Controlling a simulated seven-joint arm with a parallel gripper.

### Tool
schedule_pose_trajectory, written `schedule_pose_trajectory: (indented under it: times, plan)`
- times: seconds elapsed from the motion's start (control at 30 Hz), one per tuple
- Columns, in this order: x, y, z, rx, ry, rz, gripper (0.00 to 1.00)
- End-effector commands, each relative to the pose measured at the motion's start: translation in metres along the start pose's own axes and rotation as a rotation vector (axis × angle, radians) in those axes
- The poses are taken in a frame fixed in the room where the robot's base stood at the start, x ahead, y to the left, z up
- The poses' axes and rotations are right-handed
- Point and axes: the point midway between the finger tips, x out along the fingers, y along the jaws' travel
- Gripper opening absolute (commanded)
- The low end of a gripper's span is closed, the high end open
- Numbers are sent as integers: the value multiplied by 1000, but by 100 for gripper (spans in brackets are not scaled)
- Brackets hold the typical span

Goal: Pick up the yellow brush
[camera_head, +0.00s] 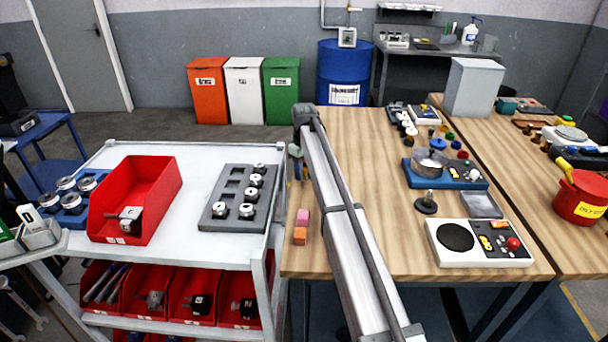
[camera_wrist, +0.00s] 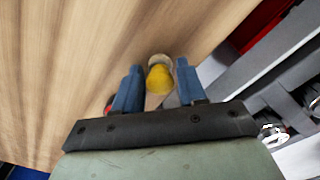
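In the wrist view a yellow rounded thing (camera_wrist: 160,79), likely the yellow brush, shows between the two blue fingers of my gripper (camera_wrist: 160,84). It has a pale, beige-grey end above it in the picture. The fingers stand apart, one on each side, with narrow gaps visible, so my gripper looks open around or just above it. Contact cannot be made out. In the head view my arm covers most of this spot, at the left edge of the wooden table (camera_head: 345,130), and the brush is not clearly visible there.
A small red thing (camera_wrist: 108,104) lies beside the left finger. A white cart (camera_head: 190,160) with a red bin (camera_head: 160,190) and a grey tray (camera_head: 225,210) stands left.

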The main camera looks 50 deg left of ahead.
Motion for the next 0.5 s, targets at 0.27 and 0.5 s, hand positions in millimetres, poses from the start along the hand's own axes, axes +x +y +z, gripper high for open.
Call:
schedule_pose_trajectory:
  times: [0.27, 0.5]
  plan:
    - [0, 0, 0, 0, 0, 0, 14]
    - [0, 0, 0, 0, 0, 0, 0]
